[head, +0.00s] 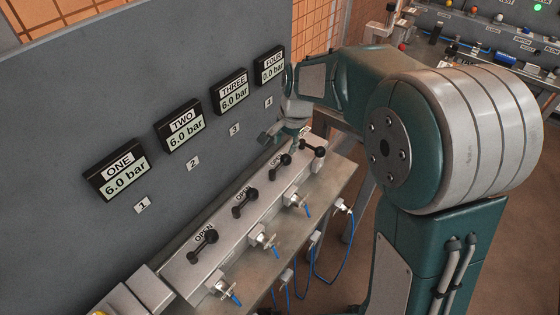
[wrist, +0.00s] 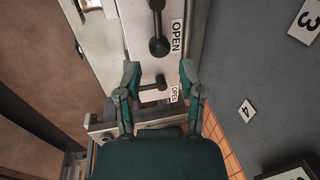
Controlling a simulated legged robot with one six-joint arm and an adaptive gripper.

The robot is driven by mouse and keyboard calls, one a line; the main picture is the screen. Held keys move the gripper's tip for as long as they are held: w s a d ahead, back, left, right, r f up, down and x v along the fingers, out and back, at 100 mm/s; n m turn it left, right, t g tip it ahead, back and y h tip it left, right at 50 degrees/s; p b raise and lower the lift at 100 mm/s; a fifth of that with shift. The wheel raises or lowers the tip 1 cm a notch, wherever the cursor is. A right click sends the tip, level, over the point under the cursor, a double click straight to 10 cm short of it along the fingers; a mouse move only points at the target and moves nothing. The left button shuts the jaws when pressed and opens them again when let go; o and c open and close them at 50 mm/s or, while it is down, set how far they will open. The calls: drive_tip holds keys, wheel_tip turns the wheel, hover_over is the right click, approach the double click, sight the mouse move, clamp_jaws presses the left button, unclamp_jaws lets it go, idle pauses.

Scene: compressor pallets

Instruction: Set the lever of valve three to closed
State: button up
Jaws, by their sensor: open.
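Valve three's black lever (head: 280,165) lies along the grey manifold (head: 222,242), in line with the levers of valves one and two. In the wrist view, valve three's lever (wrist: 157,28) is beyond the fingertips, beside an OPEN label. Display THREE (head: 230,92) reads 6.0 bar. My gripper (head: 284,137) is above the manifold's far end, near the panel. In the wrist view, my gripper (wrist: 160,74) is open and empty. Valve four's lever (wrist: 152,85) lies crosswise below, between the fingers in the picture; contact cannot be told.
Lever one (head: 203,243) and lever two (head: 244,200) stand nearer along the manifold. Display FOUR (head: 270,65) reads 0.0 bar; ONE and TWO read 6.0 bar. The grey panel (head: 60,120) rises behind. Blue hoses (head: 325,275) hang from the front outlets.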

sight(280, 165)
drive_tip(key=f, duration=0.5)
drive_tip(key=w+a+f, duration=0.1)
drive_tip(key=f, duration=0.2)
drive_tip(key=shift+f, duration=0.25)
clamp_jaws()
